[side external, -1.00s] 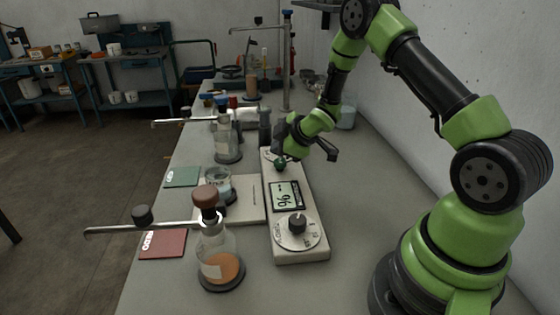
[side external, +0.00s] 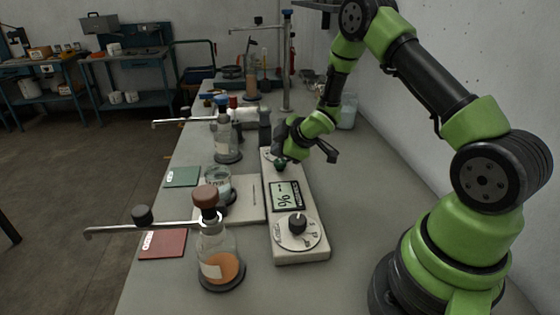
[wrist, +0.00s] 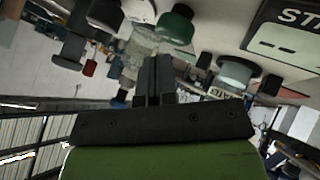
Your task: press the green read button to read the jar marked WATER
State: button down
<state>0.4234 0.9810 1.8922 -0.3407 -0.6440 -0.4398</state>
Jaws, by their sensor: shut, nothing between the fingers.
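The long pale meter (side external: 285,243) lies on the bench with a lit display (side external: 285,196) and a black dial (side external: 297,224). Its green button (side external: 280,165) is at the far end; it also shows, large, in the wrist view (wrist: 176,24). My gripper (side external: 279,153) is shut and empty, its fingertips just over the green button. Whether they touch it I cannot tell. The shut fingers also show in the wrist view (wrist: 154,72).
A brown-stoppered jar of orange liquid (side external: 220,266) stands at front left, beneath a metal rod. A blue-capped jar (side external: 226,142) stands farther back. Red (side external: 163,244) and green (side external: 182,177) pads lie along the left edge. Bench right of the meter is clear.

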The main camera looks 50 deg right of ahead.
aim_at(279, 162)
jog(key=shift+f, duration=0.85)
dwell(0.7)
jog(key=shift+r, duration=1.1)
jog(key=shift+r, duration=2.5)
